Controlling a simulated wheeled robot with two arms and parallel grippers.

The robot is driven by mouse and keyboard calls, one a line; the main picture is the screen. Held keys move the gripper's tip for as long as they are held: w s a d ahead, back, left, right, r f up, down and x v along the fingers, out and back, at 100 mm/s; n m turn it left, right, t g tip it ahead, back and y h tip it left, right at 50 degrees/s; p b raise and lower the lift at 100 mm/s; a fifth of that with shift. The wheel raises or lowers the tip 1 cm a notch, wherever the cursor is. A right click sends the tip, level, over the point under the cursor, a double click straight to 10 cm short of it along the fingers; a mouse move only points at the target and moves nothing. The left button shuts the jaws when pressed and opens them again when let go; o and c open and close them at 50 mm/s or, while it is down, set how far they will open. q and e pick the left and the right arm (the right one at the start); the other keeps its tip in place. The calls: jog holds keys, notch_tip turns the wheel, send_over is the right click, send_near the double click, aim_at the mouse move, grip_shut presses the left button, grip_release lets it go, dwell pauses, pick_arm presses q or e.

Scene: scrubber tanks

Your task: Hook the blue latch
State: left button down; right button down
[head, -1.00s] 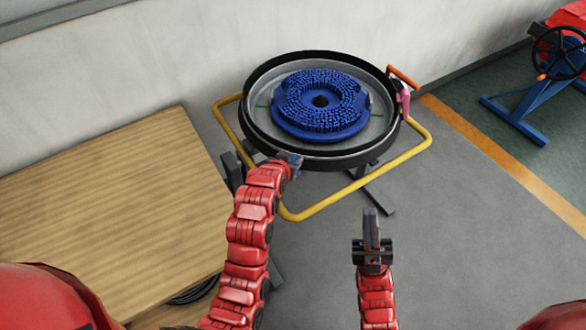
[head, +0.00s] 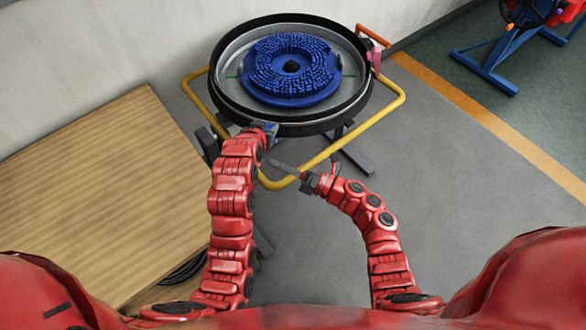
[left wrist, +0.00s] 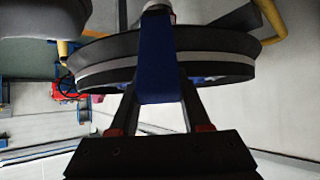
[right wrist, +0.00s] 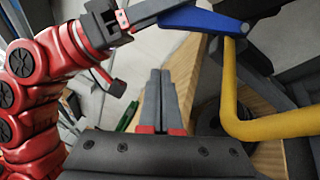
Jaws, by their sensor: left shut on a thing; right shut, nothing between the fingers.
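The blue latch (head: 271,128) is on the near side of the round black-rimmed tank (head: 232,106). My left gripper (head: 266,136) is shut on the latch; its fingers hide part of it in the head view. In the left wrist view the blue latch (left wrist: 157,65) stands between the fingers, against the tank's side. The blue latch (right wrist: 200,20) also shows in the right wrist view, in the left fingers. I cannot tell whether it is hooked. My right gripper (head: 274,163) is shut and empty, below and just right of the left one, pointing left.
A yellow tube frame (head: 397,105) runs around the tank, close to both grippers. A blue brush disc (head: 262,85) lies in the tank. A pink latch (head: 375,60) is on its right side. A wooden tabletop (head: 100,190) is at left.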

pick_arm(q)
jog(key=shift+r, duration=0.2)
pick_arm(e)
jog(key=shift+w+a+r, duration=0.25)
jog(key=shift+w+r, duration=0.1)
jog(key=shift+w, duration=0.4)
jog(key=shift+w+a+r, duration=0.3)
jog(key=shift+w+r, duration=0.1)
jog(key=shift+w, duration=0.4)
jog(key=shift+w+a+r, duration=0.25)
jog(key=shift+w+r, duration=0.1)
jog(key=shift+w, duration=0.4)
pick_arm(q)
jog(key=shift+f, duration=0.15)
pick_arm(e)
jog(key=shift+w+d+r, duration=0.25)
jog(key=shift+w+r, duration=0.2)
jog(key=shift+w, duration=0.25)
pick_arm(q)
jog(key=shift+c, duration=1.8)
grip_release()
pick_arm(e)
jog(key=shift+f, duration=0.1)
